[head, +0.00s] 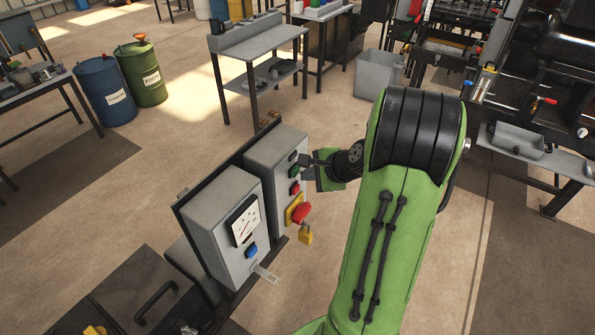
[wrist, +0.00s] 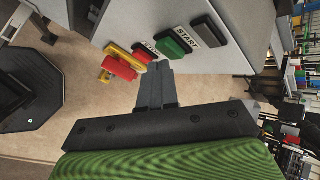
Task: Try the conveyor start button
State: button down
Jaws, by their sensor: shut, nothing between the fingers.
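The control box (head: 272,150) with the buttons stands on a post in the middle of the head view. Its green button (head: 294,172) sits above a red button (head: 295,188). The wrist view shows the green button (wrist: 170,47) beside a plate reading START (wrist: 187,37), with the red button (wrist: 142,55) on its other side. My gripper (wrist: 157,67) is shut and empty, its tips close to the face between the green and red buttons. I cannot tell if they touch.
A workbench (head: 256,45) stands behind.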

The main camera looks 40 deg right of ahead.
jog(key=shift+w+a, duration=0.15)
jog(key=shift+w, duration=0.3)
dwell(0.3)
dwell(0.3)
jog(key=shift+s+d, duration=0.25)
jog(key=shift+s, duration=0.6)
jog(key=s, duration=0.1)
jog(key=s+d, duration=0.1)
jog(key=s, duration=0.2)
jog(key=shift+s+d, duration=0.35)
